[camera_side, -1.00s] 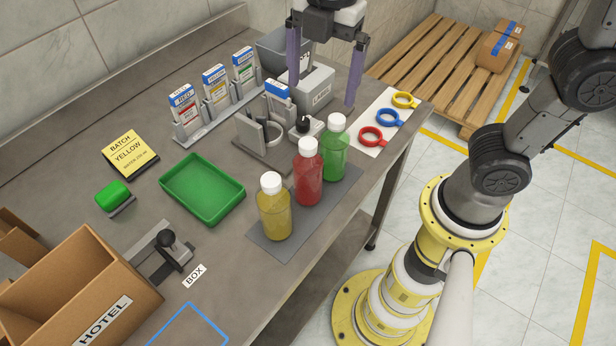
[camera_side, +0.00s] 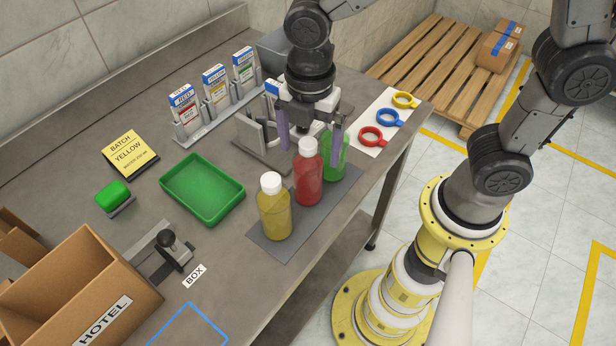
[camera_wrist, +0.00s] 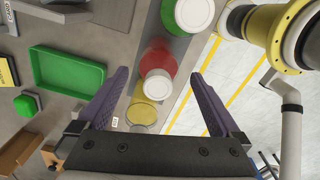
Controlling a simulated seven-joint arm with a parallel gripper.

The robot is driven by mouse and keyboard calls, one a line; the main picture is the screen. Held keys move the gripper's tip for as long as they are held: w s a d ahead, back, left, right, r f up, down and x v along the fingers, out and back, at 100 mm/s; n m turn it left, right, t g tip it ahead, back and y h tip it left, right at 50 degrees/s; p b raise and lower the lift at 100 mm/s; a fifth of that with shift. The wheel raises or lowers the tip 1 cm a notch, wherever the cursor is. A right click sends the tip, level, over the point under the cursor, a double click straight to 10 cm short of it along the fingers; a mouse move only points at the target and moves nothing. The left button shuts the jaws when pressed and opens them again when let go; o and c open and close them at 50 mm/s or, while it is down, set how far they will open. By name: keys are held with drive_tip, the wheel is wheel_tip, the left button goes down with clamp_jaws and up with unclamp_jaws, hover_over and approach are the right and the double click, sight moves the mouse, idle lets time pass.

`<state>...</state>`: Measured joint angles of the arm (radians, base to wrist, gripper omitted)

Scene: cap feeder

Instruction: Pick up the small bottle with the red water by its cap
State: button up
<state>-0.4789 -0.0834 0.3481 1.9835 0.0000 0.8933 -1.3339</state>
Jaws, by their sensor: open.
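The bottle with red water (camera_side: 309,184) stands upright on a dark mat (camera_side: 263,250), between the yellow bottle (camera_side: 274,220) and the green bottle (camera_side: 336,163). Its white cap (camera_side: 308,147) is bare. My gripper (camera_side: 310,150) is open and empty, pointing down over the row of bottles; its right finger covers part of the green bottle. In the wrist view the red bottle's cap (camera_wrist: 157,84) shows between my open fingertips (camera_wrist: 158,75). The green bottle's cap (camera_wrist: 195,13) is beyond them. I cannot tell the exact height of the fingertips over the cap.
Coloured rings (camera_side: 372,137) lie on a white sheet at right. A grey stand (camera_side: 262,150) is close behind the bottles, with card holders (camera_side: 215,95) further back. A green tray (camera_side: 202,188) and a cardboard box (camera_side: 80,285) are at left. The table's front edge is near the mat.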

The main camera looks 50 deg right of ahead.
sight(308, 158)
drive_tip(key=shift+w+a+f, duration=0.1)
drive_tip(key=shift+f, duration=1.6)
drive_tip(key=shift+r, duration=0.1)
clamp_jaws()
